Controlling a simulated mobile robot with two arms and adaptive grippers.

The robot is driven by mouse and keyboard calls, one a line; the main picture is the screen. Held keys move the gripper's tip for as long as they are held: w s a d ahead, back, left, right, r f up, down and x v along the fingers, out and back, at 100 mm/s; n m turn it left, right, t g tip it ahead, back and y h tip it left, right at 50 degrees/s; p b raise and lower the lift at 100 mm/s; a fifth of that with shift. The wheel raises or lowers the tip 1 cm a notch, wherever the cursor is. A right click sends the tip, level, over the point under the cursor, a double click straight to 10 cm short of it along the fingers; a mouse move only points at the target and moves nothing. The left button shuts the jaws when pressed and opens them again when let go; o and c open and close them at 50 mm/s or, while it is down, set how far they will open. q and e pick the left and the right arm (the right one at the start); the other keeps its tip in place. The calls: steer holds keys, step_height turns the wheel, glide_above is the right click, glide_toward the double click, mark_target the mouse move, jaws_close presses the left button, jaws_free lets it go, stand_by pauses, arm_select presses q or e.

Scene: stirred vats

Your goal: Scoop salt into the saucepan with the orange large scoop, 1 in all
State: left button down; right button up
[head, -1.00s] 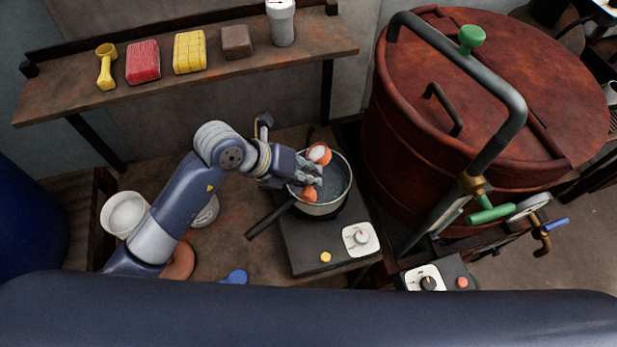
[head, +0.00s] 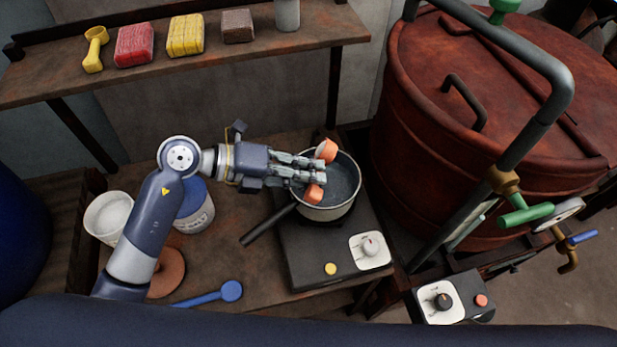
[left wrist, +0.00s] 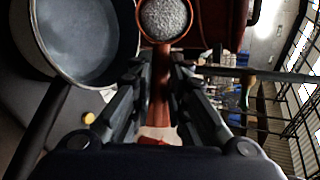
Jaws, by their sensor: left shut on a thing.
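My left gripper (head: 318,176) is shut on the handle of the orange large scoop (head: 326,151), which is over the saucepan (head: 342,213) in the head view. In the left wrist view the orange scoop (left wrist: 161,85) lies between the fingers, and its bowl holds pale grainy salt (left wrist: 165,18). The saucepan also shows in the left wrist view (left wrist: 133,50), beside the scoop, with a greyish inside. The pan sits on a dark hotplate (head: 310,258). A white tub (head: 92,232) with white contents stands left of my arm. My right gripper is not in view.
A blue-lidded tub (head: 196,222) and a blue scoop (head: 230,291) are on the bench. A big red vat (head: 400,150) with a pipe stands close right of the pan. A shelf (head: 60,84) at the back holds a yellow scoop and coloured blocks.

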arm_select(q)
steer(key=h+b, duration=0.2)
steer(key=b, duration=0.1)
steer(key=f+n+h+b, duration=0.1)
steer(key=h+b, duration=0.1)
steer(key=b, duration=0.1)
steer(key=shift+a, duration=0.1)
stand_by(1.1)
